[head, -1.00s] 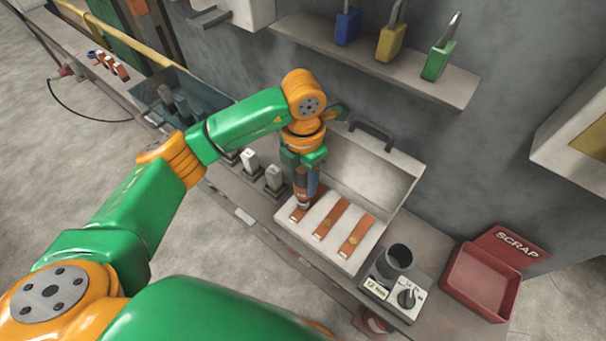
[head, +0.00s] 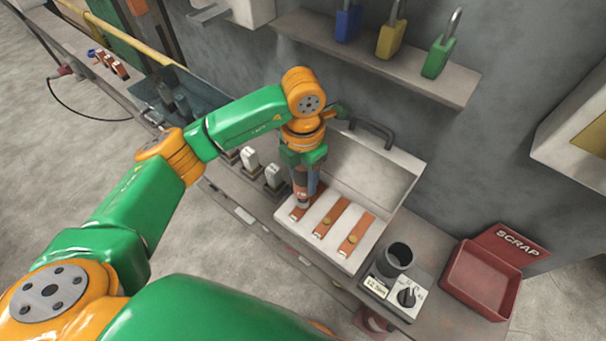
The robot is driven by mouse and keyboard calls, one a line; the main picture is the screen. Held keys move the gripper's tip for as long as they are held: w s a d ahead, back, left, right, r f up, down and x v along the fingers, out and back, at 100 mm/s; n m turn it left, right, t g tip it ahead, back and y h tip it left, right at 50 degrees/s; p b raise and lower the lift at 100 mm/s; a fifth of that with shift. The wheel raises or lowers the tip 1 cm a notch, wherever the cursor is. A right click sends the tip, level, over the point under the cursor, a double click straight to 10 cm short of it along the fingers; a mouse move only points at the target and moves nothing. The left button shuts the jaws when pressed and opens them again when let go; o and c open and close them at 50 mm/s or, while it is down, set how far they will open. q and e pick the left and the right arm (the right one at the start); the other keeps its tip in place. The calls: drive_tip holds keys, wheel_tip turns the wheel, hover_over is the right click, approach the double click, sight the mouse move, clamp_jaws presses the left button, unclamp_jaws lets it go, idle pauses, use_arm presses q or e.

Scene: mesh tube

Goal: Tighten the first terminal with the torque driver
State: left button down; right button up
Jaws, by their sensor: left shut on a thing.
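My left gripper (head: 303,160) is shut on the torque driver (head: 302,188), which points down, nearly upright. The driver's lower end is over the leftmost copper strip (head: 296,214) in the open white box (head: 345,262); the driver hides the terminal there, and I cannot tell if it touches. My right gripper is not in view.
A grey setter with a dial, a cup and a small display (head: 376,287) stands right of the box. A red scrap bin (head: 481,280) is further right. Blue, yellow and green padlocks (head: 440,56) stand on the wall shelf (head: 400,68). Grey blocks (head: 273,177) stand left of the box.

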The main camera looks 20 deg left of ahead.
use_arm(q)
drive_tip(key=shift+f+b, duration=0.55)
drive_tip(key=shift+b, duration=0.15)
idle(0.9)
drive_tip(key=shift+f+b, duration=0.35)
drive_tip(key=shift+b, duration=0.6)
idle(0.9)
drive_tip(key=shift+r, duration=0.15)
drive_tip(key=shift+w+r+p, duration=0.1)
drive_tip(key=shift+r+p, duration=0.65)
drive_tip(key=shift+r, duration=0.15)
drive_tip(key=shift+r+p, duration=1.35)
drive_tip(key=shift+r, duration=0.7)
